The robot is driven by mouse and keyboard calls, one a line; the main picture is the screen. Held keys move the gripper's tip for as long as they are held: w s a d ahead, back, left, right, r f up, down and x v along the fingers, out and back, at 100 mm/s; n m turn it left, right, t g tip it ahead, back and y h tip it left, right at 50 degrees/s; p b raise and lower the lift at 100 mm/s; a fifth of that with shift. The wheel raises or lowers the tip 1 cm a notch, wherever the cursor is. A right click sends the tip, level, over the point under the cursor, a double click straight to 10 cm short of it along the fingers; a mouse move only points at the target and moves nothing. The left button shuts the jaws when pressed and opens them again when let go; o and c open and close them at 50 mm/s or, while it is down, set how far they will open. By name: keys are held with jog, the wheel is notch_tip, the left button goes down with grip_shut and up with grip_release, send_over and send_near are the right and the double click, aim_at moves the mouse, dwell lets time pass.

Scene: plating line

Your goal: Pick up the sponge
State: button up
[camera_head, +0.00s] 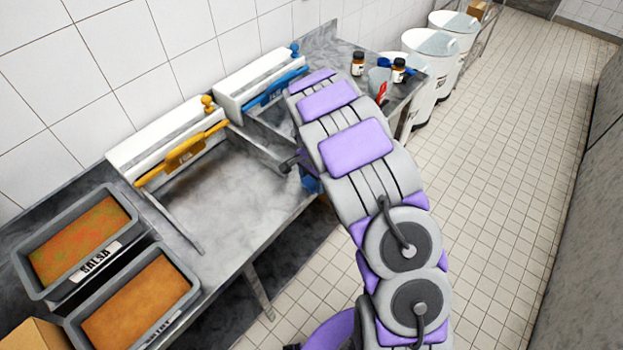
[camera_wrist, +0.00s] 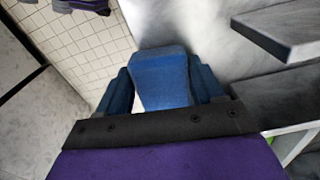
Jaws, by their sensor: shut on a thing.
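A blue block, which looks like the sponge (camera_wrist: 161,72), sits between the two dark blue fingers of my gripper (camera_wrist: 160,88) in the wrist view. The fingers press on its left and right sides, so my gripper is shut on it. A grey metal surface shows behind it; I cannot tell whether the sponge touches that surface. In the head view my arm hides most of the gripper, and only a small blue patch shows beside the arm near the counter's front edge.
The metal counter (camera_head: 225,195) has bare room left of my arm. A salsa tub (camera_head: 121,207) and another orange-filled tub (camera_head: 190,276) stand at the left. White dispensers with a yellow handle (camera_head: 184,152) and a blue handle line the wall. Small bottles (camera_head: 358,66) and white bins (camera_head: 428,75) stand beyond.

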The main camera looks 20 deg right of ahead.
aim_at(312, 180)
jog(key=o, duration=1.1)
jog(key=shift+r, duration=0.1)
notch_tip(312, 180, up, 17)
jog(key=p, duration=0.2)
jog(key=shift+c, duration=0.3)
